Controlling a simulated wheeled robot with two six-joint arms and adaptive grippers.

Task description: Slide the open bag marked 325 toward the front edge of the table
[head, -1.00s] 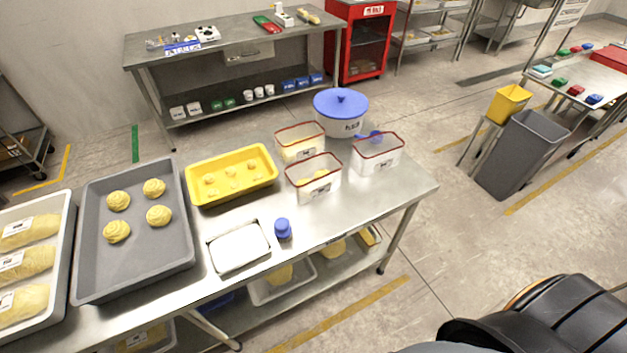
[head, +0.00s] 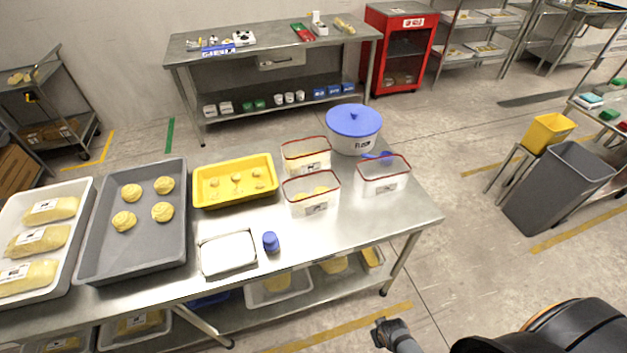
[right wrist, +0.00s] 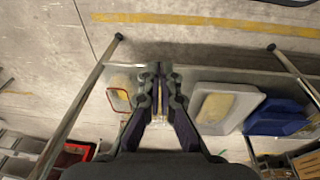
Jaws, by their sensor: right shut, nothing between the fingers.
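Three open, pale, red-rimmed containers stand on the steel table's right part: a back one (head: 306,157), a front one (head: 311,197) and a right one (head: 382,178). Each has a small label, and its number is too small to read, so I cannot tell which is 325. Yellowish contents show in the back and front ones. My right gripper (head: 380,332) is at the bottom of the head view, in front of the table and away from the containers. In the right wrist view its fingers (right wrist: 160,72) are shut and empty. My left gripper is not in view.
The table (head: 340,232) has a bare strip along its front right. A blue-lidded pot (head: 354,128), yellow tray (head: 200,190), white-topped scale (head: 228,254), blue bottle (head: 271,242) and grey dough tray (head: 142,250) share it. A lower shelf holds bins (head: 280,292).

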